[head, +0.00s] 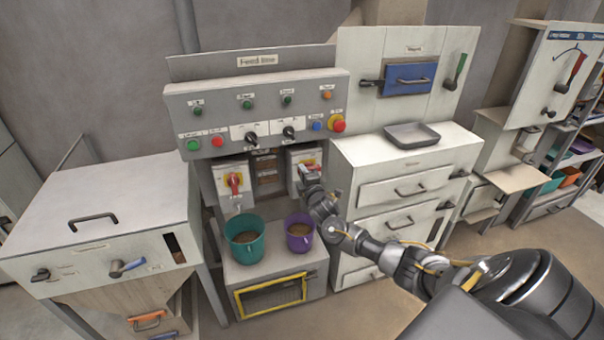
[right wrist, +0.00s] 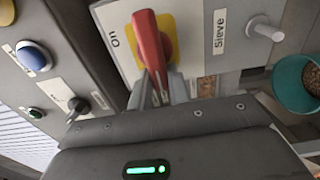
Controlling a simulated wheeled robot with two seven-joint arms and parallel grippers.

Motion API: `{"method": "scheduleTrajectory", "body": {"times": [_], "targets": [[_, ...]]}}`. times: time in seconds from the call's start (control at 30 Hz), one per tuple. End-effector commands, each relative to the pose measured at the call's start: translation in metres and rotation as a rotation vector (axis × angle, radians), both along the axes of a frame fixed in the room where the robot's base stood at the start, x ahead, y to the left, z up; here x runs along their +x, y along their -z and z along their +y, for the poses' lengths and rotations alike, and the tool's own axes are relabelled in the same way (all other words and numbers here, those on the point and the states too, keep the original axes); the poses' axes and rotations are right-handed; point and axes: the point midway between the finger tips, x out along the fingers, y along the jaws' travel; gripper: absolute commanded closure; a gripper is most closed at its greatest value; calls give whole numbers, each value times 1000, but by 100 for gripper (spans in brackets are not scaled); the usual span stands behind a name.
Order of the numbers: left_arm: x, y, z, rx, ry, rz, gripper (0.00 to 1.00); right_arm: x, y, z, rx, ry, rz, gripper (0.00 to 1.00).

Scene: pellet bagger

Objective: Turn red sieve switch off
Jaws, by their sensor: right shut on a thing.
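The red sieve switch (right wrist: 148,42) is a red rotary handle on a yellow plate, set in a white box labelled "Sieve" and "On". In the right wrist view the handle runs from top to bottom, with "On" to its left and "Sieve" to its right. My right gripper (right wrist: 165,92) is shut on the lower end of the handle. In the head view my right gripper (head: 311,176) covers part of the switch at the right-hand box under the control panel. My left gripper is in neither view.
A second red switch (head: 234,183) on yellow sits to the left. A teal bucket (head: 243,250) and a purple bucket (head: 299,244) stand below. The control panel (head: 262,108) with buttons and black knobs overhangs the switches. A grey tray (head: 412,136) lies on the right cabinet.

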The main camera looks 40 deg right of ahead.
Motion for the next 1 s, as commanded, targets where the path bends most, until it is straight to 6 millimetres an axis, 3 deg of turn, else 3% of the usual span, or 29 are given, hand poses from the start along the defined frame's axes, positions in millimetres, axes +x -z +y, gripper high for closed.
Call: {"method": "scheduleTrajectory", "body": {"times": [0.03, 0.47, 0.5, 0.67, 1.0], "targets": [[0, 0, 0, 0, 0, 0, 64, -3, 4, -7, -8, 15, 11, 100], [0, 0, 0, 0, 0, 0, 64, -2, 2, -8, -19, 18, 11, 100], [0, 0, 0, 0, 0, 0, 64, -2, 2, -8, -18, 18, 10, 80], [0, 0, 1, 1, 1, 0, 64, -1, 1, -7, -17, 16, 8, 60], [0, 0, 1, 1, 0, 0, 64, 2, 0, 0, -15, 3, 4, 60]]}}
